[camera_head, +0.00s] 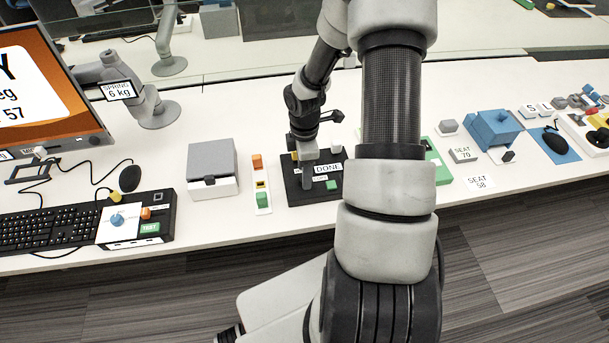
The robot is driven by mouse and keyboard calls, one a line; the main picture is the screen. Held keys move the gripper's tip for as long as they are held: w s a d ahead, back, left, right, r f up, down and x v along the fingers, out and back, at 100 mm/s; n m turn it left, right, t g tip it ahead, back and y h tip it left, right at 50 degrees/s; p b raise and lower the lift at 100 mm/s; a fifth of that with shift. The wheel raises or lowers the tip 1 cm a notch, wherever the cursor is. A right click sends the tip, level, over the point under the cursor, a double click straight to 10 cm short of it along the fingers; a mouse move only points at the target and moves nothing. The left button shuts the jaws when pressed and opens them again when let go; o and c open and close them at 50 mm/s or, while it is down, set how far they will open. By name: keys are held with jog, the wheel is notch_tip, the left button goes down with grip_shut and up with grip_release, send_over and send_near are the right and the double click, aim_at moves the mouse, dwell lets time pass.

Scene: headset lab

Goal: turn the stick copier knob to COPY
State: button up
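A black device (291,193) with a white label reading DONE (327,168) stands on the white bench, and I take it to be the stick copier. My gripper (307,180) points down over its left part and hides the surface there. I cannot make out the knob or its setting; it may be behind the gripper. A green piece (331,185) shows at the device's front. Whether the gripper's fingers are apart or touch anything cannot be seen.
Left of the device stand a white strip (262,198) with orange and green pieces and a grey-lidded box (211,160). A panel with a blue knob (117,220) and TEST button is farther left. A green board (441,172) and blue block (494,130) are right.

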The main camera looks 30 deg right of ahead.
jog(key=shift+f, duration=0.75)
jog(key=c, duration=1)
jog(key=shift+c, duration=0.2)
jog(key=shift+m, duration=0.4)
jog(key=m+b, duration=0.1)
jog(key=m, duration=0.1)
jog(key=shift+m, duration=0.4)
jog(key=m, duration=0.3)
jog(key=shift+m+b, duration=0.3)
jog(key=shift+b, duration=0.1)
jog(key=m+b, duration=0.1)
jog(key=m, duration=0.5)
jog(key=shift+m+b, duration=0.3)
